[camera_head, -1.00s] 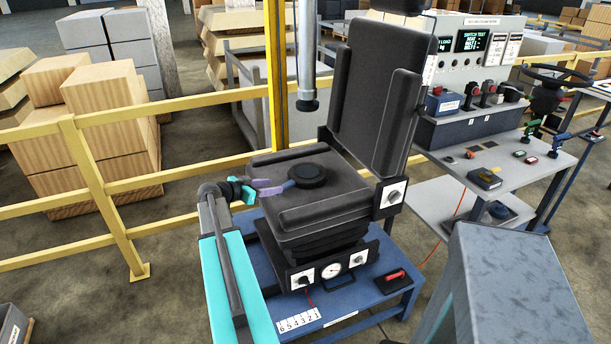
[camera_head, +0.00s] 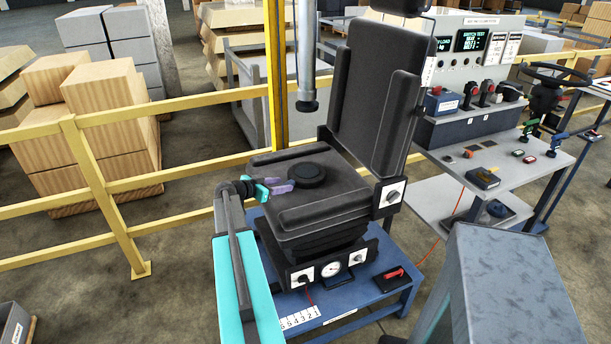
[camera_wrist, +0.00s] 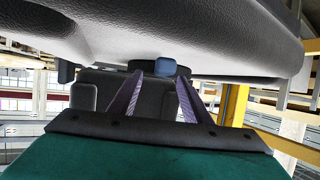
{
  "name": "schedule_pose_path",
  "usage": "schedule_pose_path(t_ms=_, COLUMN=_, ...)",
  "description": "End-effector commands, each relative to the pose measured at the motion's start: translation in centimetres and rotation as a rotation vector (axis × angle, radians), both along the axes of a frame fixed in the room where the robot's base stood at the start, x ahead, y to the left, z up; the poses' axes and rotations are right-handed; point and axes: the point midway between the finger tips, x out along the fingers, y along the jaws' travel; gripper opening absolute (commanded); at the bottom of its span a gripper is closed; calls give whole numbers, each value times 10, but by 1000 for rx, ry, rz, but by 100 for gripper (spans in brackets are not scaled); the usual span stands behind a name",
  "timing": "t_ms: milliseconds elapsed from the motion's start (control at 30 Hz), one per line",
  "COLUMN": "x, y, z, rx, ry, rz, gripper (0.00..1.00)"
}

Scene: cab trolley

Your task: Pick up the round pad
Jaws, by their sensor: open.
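The round pad (camera_head: 307,174) is a dark, flat disc lying on the black seat cushion (camera_head: 330,208) in the head view. My gripper (camera_head: 291,185), with purple fingers, is low over the left part of the cushion, just left of the pad. It is open and empty, with its fingertips close to the pad's near-left edge; contact cannot be told. In the wrist view both fingers of my gripper (camera_wrist: 160,76) stand apart. A small blue-grey piece (camera_wrist: 165,67) shows between their tips; I cannot tell whether it belongs to the pad.
The tall backrest (camera_head: 372,97) rises behind the pad to the right. A grey vertical cylinder (camera_head: 307,95) hangs behind the pad, beside a yellow post (camera_head: 277,70). A yellow railing (camera_head: 110,200) runs along the left. A control console (camera_head: 465,125) stands at the right.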

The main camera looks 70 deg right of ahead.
Motion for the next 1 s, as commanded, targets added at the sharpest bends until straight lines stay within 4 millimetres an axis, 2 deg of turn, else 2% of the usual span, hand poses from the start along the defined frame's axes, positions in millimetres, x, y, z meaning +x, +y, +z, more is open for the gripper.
schedule_pose_path(t_ms=233, x=-8, y=-23, z=-8, rx=1, ry=1, rz=-1, gripper=44)
schedule_pose_path(t_ms=400, x=-14, y=-32, z=-14, rx=0, ry=1, rz=0, gripper=44)
schedule_pose_path(t_ms=1000, x=-15, y=-33, z=-15, rx=0, ry=1, rz=0, gripper=44)
